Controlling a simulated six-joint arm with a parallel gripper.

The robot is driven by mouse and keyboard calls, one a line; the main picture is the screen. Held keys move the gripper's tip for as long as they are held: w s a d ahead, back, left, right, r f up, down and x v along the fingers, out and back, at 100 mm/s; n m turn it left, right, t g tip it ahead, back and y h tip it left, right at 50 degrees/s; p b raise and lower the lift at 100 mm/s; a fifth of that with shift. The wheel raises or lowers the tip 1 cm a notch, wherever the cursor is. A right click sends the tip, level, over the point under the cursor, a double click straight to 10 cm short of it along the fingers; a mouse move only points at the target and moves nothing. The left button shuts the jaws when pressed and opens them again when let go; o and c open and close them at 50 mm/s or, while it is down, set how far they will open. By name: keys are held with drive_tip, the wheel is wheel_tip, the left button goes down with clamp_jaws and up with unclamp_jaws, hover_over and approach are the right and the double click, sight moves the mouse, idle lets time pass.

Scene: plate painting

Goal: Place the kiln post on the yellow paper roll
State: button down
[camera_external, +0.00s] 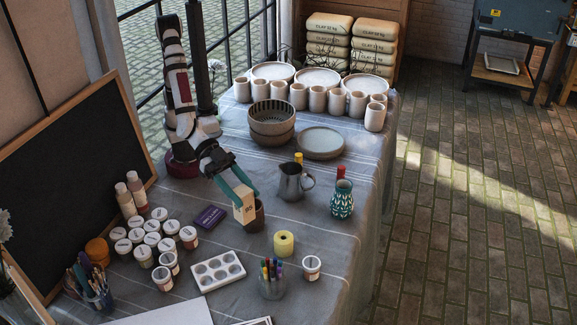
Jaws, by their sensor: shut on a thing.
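The kiln post looks to be the pale beige block (244,210) with dark marks on its face. My gripper (241,192) has teal fingers and is shut on the block's upper part. The block is roughly upright, in front of part of a dark brown cup (257,219); I cannot tell whether they touch. The yellow paper roll (284,243) stands on the cloth to the right of and nearer than the block, with its hole facing up and nothing on it.
A metal pitcher (290,184) and a teal patterned vase (342,200) stand behind the roll. A jar of markers (271,281), a white palette (218,271) and a small paint pot (311,268) are in front. Several paint jars (152,239) crowd the left. Bare cloth surrounds the roll.

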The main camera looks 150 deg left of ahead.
drive_tip(key=shift+n+y, duration=0.3)
drive_tip(key=a+f, duration=0.3)
drive_tip(key=f, duration=0.1)
drive_tip(key=a+f, duration=0.3)
drive_tip(key=a, duration=0.1)
drive_tip(key=a+f, duration=0.3)
drive_tip(key=f, duration=0.1)
drive_tip(key=shift+w+a+f, duration=0.2)
drive_tip(key=shift+w+f, duration=0.1)
drive_tip(key=shift+f, duration=0.15)
